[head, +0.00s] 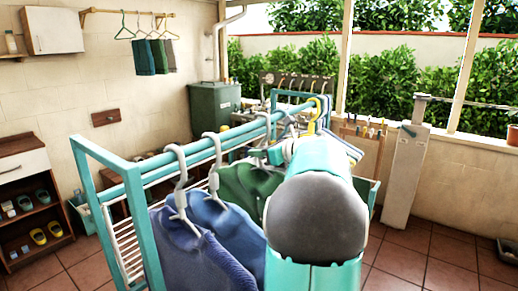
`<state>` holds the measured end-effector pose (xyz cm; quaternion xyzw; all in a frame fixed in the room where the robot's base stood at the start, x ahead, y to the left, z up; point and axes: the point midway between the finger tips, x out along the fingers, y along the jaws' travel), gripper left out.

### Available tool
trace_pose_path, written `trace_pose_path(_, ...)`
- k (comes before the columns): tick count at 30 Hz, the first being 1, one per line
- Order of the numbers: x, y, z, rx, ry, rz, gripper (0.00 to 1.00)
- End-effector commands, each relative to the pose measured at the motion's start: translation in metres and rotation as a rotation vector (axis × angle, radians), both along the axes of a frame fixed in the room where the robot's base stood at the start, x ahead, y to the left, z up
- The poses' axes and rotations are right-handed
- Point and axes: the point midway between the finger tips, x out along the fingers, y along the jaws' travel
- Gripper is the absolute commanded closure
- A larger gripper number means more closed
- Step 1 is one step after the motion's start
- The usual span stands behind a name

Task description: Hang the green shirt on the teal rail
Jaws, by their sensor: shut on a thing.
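The teal rail (200,146) runs away from me along the top of a teal rack. The green shirt (236,182) hangs below the far half of the rail, partly behind my arm. My gripper (274,153) is at the top of the green shirt, shut on its hanger near the rail. My arm hides much of the jaws and the shirt's right side. I cannot tell whether the hanger's hook is over the rail. A purple shirt (180,245) and a blue shirt (222,232) hang on grey hangers at the near end of the rail.
A yellow hanger (315,113) and other hangers crowd the rail's far end. A wall rail (130,12) with hanging cloths is at the back left. A shoe shelf (30,190) stands left, a green cabinet (212,105) behind.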

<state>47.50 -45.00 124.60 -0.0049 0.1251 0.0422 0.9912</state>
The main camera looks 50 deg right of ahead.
Motion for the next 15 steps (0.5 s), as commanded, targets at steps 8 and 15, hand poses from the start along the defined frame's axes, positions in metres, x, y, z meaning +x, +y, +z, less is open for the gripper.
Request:
trace_pose_path(8, 0.0, 0.0, -0.0035, -0.001, -0.002, -0.001, 1.0)
trace_pose_path(15, 0.0, 0.0, -0.0035, -0.001, -0.002, -0.001, 0.64)
